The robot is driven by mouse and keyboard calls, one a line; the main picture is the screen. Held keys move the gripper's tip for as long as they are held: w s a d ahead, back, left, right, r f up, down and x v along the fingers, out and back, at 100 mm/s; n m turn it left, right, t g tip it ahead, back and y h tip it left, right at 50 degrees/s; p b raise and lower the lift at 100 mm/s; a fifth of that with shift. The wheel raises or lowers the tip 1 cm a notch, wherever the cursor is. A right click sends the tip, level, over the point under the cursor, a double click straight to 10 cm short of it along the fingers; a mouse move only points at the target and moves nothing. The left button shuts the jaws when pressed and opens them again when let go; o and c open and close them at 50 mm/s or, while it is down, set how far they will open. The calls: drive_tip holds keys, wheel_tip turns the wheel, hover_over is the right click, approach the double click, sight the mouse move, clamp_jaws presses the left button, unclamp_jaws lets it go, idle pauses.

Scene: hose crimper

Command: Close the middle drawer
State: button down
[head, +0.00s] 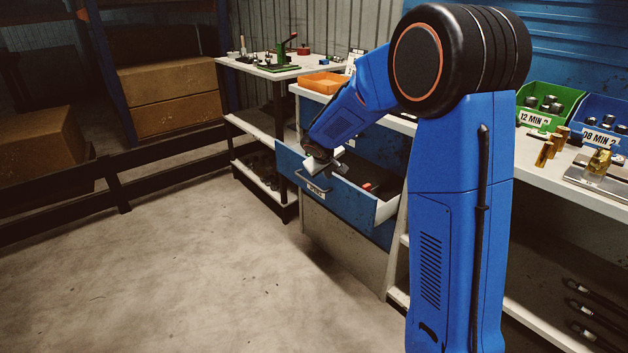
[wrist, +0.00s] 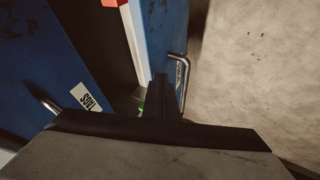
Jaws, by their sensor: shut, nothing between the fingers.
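The middle drawer (head: 349,207) is pulled out of the blue cabinet under the bench. It has a blue front, a bar handle (head: 311,183) and a white label. Red and dark items show inside. In the wrist view its front (wrist: 168,35) and handle (wrist: 181,78) are right of centre. My gripper (head: 322,166) is at the drawer's front panel, overlapping its upper edge. In the wrist view the dark fingers (wrist: 160,92) are together and empty, just left of the handle. I cannot tell whether they touch the panel.
A shut drawer (head: 385,147) sits above; its label (wrist: 87,97) and handle show in the wrist view. An orange tray (head: 324,82) is on the bench above. A side table with a green press (head: 280,58) stands left. The floor (head: 210,260) in front is clear.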

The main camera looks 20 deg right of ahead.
drive_tip(key=w+d, duration=0.3)
drive_tip(key=d, duration=0.4)
drive_tip(key=w+d, duration=0.3)
drive_tip(key=d, duration=0.4)
drive_tip(key=shift+d, duration=0.2)
drive_tip(key=shift+r, duration=0.15)
